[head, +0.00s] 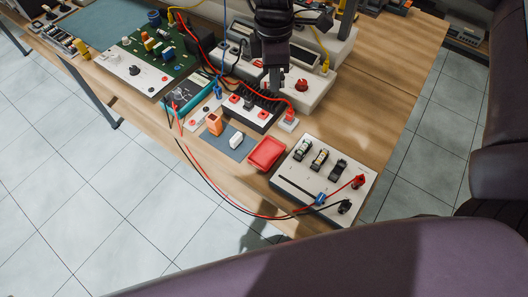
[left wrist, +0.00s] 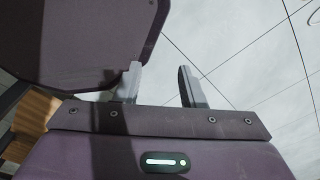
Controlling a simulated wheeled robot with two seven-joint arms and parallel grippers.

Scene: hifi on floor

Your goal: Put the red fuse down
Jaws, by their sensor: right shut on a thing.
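My right gripper (head: 275,88) points down over the back of the bench, above a white-and-black module with red buttons (head: 250,108). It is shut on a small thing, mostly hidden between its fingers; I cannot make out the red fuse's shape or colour. A red tray (head: 266,153) lies in front of it, empty as far as I can see. My left gripper (left wrist: 158,75) shows in the left wrist view with its fingers apart and nothing between them, away from the bench over the tiled floor.
A white panel (head: 300,182) with several black parts and red and black cables stands right of the tray. A blue-grey mat (head: 215,145) with an orange block (head: 213,123) and a white block (head: 236,141) lies left. Loose cables hang over the front edge. Bare wood (head: 365,120) is free at right.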

